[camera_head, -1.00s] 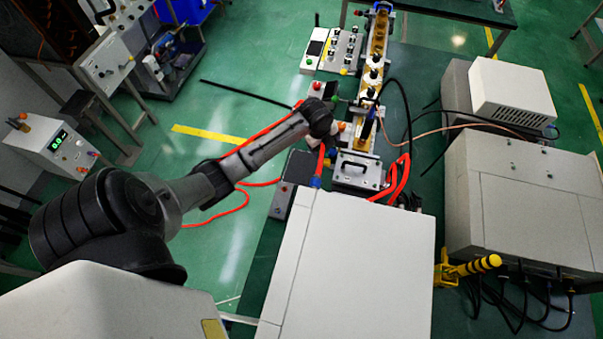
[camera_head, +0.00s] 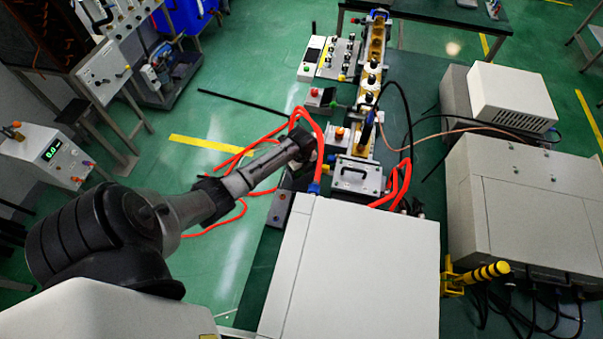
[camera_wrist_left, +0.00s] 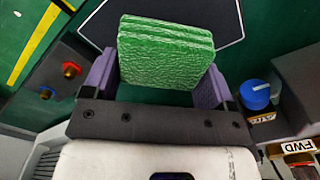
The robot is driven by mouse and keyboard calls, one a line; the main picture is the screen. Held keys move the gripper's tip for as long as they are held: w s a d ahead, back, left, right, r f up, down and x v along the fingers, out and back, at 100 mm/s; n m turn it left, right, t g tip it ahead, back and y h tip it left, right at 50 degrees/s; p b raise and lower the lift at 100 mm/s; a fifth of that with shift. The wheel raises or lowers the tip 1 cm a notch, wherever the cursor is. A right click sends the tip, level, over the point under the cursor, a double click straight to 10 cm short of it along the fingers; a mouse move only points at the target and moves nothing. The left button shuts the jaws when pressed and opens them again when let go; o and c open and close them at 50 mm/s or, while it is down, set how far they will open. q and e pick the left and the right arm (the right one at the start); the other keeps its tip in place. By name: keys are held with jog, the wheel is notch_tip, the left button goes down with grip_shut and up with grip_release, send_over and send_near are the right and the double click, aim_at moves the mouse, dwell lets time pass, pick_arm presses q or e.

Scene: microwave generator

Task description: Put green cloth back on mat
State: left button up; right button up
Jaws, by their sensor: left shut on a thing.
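The green cloth (camera_wrist_left: 165,52), a thick folded pad, is in the left wrist view between the purple fingers of my left gripper (camera_wrist_left: 157,78). The gripper is shut on it. The dark mat (camera_wrist_left: 226,24) with a thin white outline lies beyond and below the cloth, which covers part of it. I cannot tell whether the cloth touches the mat. In the head view my left arm comes in from the left and its wrist is above the bench, left of the metal block. The cloth and fingers are hidden there. My right gripper is not in view.
A grey box with red and blue terminals (camera_wrist_left: 60,75) is left of the gripper in the left wrist view. A blue-capped bottle (camera_wrist_left: 256,98) is close on the right. Red cables (camera_head: 318,150) loop around the wrist. A large white cabinet (camera_head: 350,265) stands in front.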

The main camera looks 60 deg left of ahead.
pick_arm(q)
jog(key=shift+f, duration=1.3)
jog(key=o, duration=0.8)
jog(key=shift+d+f, duration=0.1)
jog(key=shift+c, duration=0.2)
notch_tip(320, 180, up, 11)
jog(key=shift+f+p, duration=0.1)
jog(key=shift+p, duration=0.7)
jog(key=shift+r, duration=0.65)
